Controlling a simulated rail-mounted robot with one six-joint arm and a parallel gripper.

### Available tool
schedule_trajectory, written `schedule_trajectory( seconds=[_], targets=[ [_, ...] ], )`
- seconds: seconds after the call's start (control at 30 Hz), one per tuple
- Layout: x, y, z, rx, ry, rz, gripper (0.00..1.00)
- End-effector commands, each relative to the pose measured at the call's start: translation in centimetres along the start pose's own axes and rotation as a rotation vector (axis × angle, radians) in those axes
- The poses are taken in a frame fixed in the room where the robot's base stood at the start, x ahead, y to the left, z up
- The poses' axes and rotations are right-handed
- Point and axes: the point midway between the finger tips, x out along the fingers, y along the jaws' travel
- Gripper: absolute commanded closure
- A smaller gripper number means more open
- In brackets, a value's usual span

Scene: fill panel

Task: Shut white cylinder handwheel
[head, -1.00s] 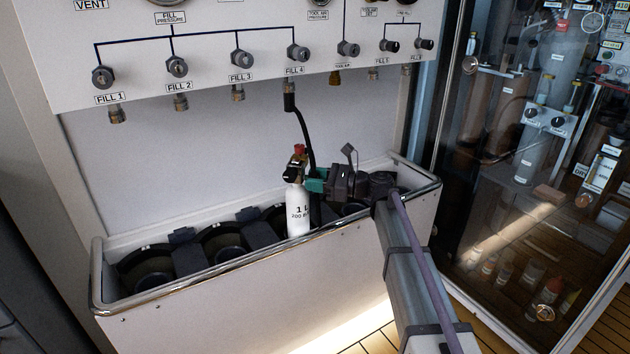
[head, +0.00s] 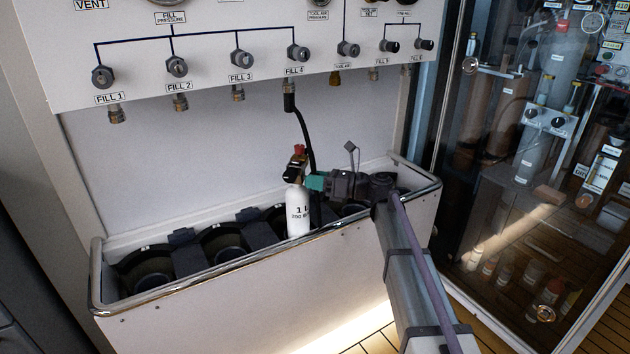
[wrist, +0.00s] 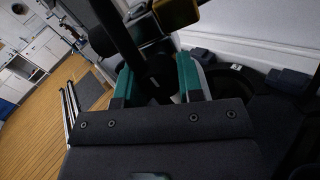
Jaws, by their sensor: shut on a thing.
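The white cylinder (head: 298,210), marked "1 L", stands upright in the near trough, in front of the black hose. Its dark valve (head: 293,172) has a red part (head: 299,149) on top. My gripper (head: 314,181) reaches in from the right at valve height, its teal fingers against the valve's right side. In the wrist view, my gripper (wrist: 157,85) has its two teal fingers on either side of a round black handwheel (wrist: 156,72) and is shut on it. The fingers hide the handwheel in the head view. A brass-coloured block (wrist: 177,12) shows beyond it.
A black hose (head: 304,132) hangs from the FILL 4 fitting (head: 289,88) down behind the valve. The trough (head: 190,282) has a metal rim and several dark round holders. A glass-fronted cabinet (head: 510,180) stands at the right. The space above the trough's left part is clear.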

Motion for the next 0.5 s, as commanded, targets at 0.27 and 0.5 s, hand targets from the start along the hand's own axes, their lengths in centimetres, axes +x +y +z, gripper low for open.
schedule_trajectory(
  seconds=[0.27,0.5],
  targets=[
    [0.00,0.02,-0.01,0.001,0.000,0.000,0.63],
    [0.00,0.02,-0.01,0.000,0.000,0.000,0.40]
  ],
)
